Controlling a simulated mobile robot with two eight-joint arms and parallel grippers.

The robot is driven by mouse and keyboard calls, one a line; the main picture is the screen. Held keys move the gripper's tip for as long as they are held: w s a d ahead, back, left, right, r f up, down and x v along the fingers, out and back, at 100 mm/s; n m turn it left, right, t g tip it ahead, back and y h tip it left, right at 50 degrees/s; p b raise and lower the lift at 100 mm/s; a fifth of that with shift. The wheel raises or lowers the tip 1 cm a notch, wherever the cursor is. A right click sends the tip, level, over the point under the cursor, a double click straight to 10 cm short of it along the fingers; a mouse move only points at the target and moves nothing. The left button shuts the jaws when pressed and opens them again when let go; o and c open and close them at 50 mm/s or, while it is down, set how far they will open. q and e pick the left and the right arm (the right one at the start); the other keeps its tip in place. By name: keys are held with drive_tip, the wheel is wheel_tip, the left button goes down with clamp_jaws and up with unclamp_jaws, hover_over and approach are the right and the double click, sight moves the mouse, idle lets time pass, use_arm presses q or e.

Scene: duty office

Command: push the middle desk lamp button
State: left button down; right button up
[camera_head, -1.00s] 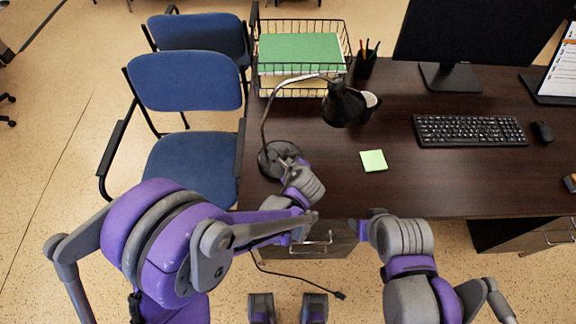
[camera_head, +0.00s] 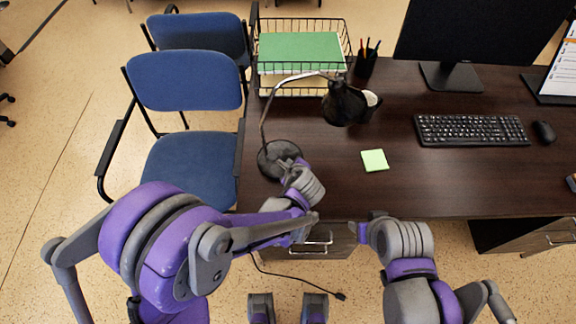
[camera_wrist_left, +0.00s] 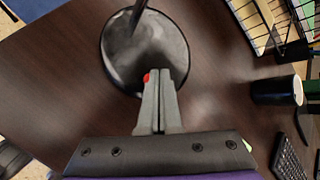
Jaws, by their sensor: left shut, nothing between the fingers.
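The black desk lamp (camera_head: 342,104) stands at the desk's left end, its thin neck curving up from a round base (camera_head: 267,162). In the left wrist view the round, glossy lamp base (camera_wrist_left: 125,62) lies under my fingertips. A small red button (camera_wrist_left: 147,77) shows on it just left of the fingertips; other buttons are hidden or cannot be made out. My left gripper (camera_head: 288,164) is shut and empty, its tips (camera_wrist_left: 160,74) over the base's near part. Whether they touch it is unclear. My right gripper (camera_head: 363,232) is at the desk's front edge; its fingers are not clear.
A wire tray (camera_head: 346,50) with green and yellow papers and a pen cup (camera_head: 366,66) stand behind the lamp. A sticky note (camera_head: 374,160) lies to its right, then a keyboard (camera_head: 470,131) and monitor (camera_head: 452,35). Blue chairs (camera_head: 188,80) stand left of the desk (camera_head: 440,185).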

use_arm(q)
drive_tip(key=shift+f, duration=0.25)
use_arm(e)
drive_tip(key=shift+f, duration=0.25)
use_arm(q)
drive_tip(key=shift+r, duration=0.7)
use_arm(e)
drive_tip(key=shift+r, duration=0.4)
use_arm(q)
wheel_tip(320, 180, up, 6)
drive_tip(key=p, duration=0.3)
use_arm(e)
drive_tip(key=r, duration=0.2)
drive_tip(key=w+r, duration=0.1)
drive_tip(key=r, duration=0.1)
drive_tip(key=shift+w, duration=0.15)
idle(0.7)
